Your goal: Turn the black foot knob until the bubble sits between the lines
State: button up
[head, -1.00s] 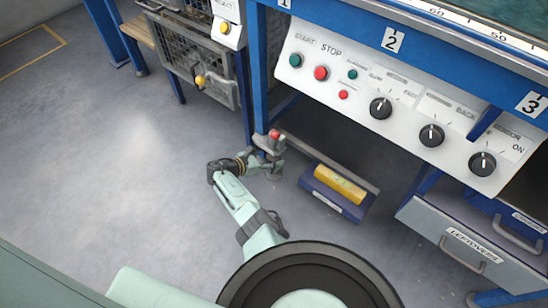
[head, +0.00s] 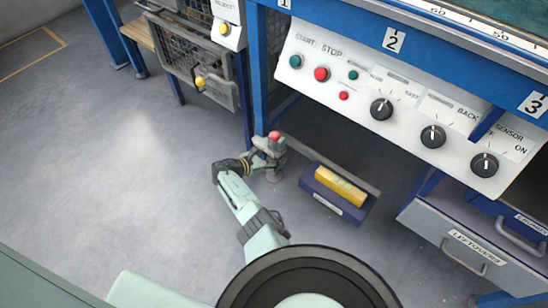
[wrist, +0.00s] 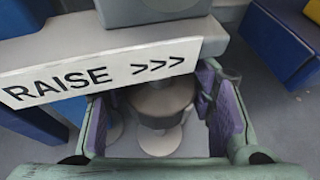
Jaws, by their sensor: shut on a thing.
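The foot knob (wrist: 160,103) shows in the wrist view as a dark grey round piece below the white "RAISE >>>" label (wrist: 110,68). My gripper (wrist: 156,98) has its purple-padded fingers on either side of the knob and is shut on it. In the head view my gripper (head: 266,155) is low at the foot of the blue post, where the knob is mostly hidden. A yellow spirit level (head: 340,185) lies on a blue block (head: 333,201) to the right of the gripper. Its bubble and lines are too small to read.
The blue post (head: 258,75) rises above the foot. A control panel (head: 385,100) with buttons and dials overhangs, and a grey drawer (head: 440,235) is at right. A mesh cage (head: 190,55) stands at upper left. The floor (head: 100,150) at left is clear.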

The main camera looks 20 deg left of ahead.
jog(key=c, duration=0.4)
jog(key=shift+o, duration=0.2)
jog(key=p, duration=0.1)
jog(key=n+y+p, duration=0.1)
jog(key=p, duration=0.1)
jog(key=shift+r+t+y, duration=0.3)
jog(key=n+t+y+p, duration=0.1)
jog(key=n+y+p, duration=0.1)
jog(key=n+p, duration=0.1)
jog(key=shift+f+y+p, duration=0.1)
jog(key=shift+y+p, duration=0.3)
jog(key=shift+p, duration=0.15)
jog(key=shift+f+n+t+y+p, duration=0.15)
jog(key=shift+n+t+y+p, duration=0.15)
jog(key=shift+n+y+p, duration=0.7)
